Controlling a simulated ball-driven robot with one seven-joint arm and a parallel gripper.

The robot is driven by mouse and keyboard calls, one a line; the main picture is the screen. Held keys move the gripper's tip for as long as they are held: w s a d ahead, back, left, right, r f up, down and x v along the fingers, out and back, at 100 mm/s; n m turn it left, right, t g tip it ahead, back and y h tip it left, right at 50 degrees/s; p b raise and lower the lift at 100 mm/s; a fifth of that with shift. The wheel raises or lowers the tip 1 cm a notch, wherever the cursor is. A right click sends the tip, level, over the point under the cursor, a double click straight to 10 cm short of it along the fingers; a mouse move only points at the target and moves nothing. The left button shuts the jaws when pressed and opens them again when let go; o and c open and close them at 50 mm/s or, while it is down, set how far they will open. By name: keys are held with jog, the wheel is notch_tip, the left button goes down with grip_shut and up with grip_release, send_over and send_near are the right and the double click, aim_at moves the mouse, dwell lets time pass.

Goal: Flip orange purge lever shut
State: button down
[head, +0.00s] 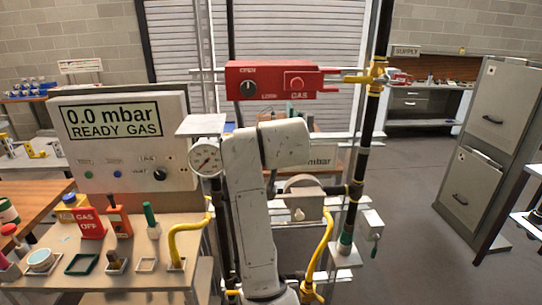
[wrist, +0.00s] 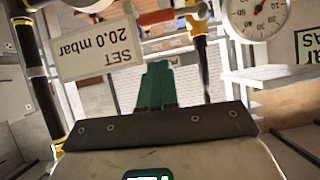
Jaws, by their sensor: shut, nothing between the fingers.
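An orange lever (wrist: 155,17) shows near the top of the wrist view, beside a yellow fitting (wrist: 197,20) on a dark pipe. The lever lies roughly crosswise in that view. My gripper (wrist: 158,68) has green fingers pressed together and empty. Its tips point toward the lever and appear apart from it in the picture; the depth between them is hard to tell. In the head view my arm covers this area, so I cannot make out the lever or my fingertips there.
A "SET 20.0 mbar" sign (wrist: 96,42) and a round gauge (wrist: 256,14) flank the lever. A red gas box (head: 272,80), a display panel (head: 120,140) and a black-and-yellow pipe (head: 368,130) stand around my arm. Open floor (head: 405,200) lies to the right.

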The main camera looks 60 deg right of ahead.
jog(key=v, duration=0.5)
jog(key=shift+a, duration=0.15)
dwell(0.4)
jog(key=s+a+f+n+g+y, duration=0.1)
jog(key=s+a+f+n+y, duration=0.15)
jog(key=f, duration=0.55)
jog(key=s+a+f+n+g+y, duration=0.15)
jog(key=a+f, duration=0.25)
jog(key=f, duration=0.4)
jog(key=s+a+f+n+y, duration=0.15)
jog(key=a+f, duration=0.25)
jog(key=f, duration=0.4)
jog(key=s+a+f+n+g+y, duration=0.1)
jog(key=s+a+f+n+g, duration=0.1)
jog(key=s+a+f, duration=0.3)
jog(key=s+a+f+n+g+y, duration=0.2)
jog(key=s+a+f, duration=0.4)
jog(key=s+f, duration=0.5)
jog(key=shift+s+f+n, duration=0.3)
jog(key=shift+s+n, duration=0.05)
jog(key=shift+s, duration=0.25)
jog(key=shift+y, duration=0.25)
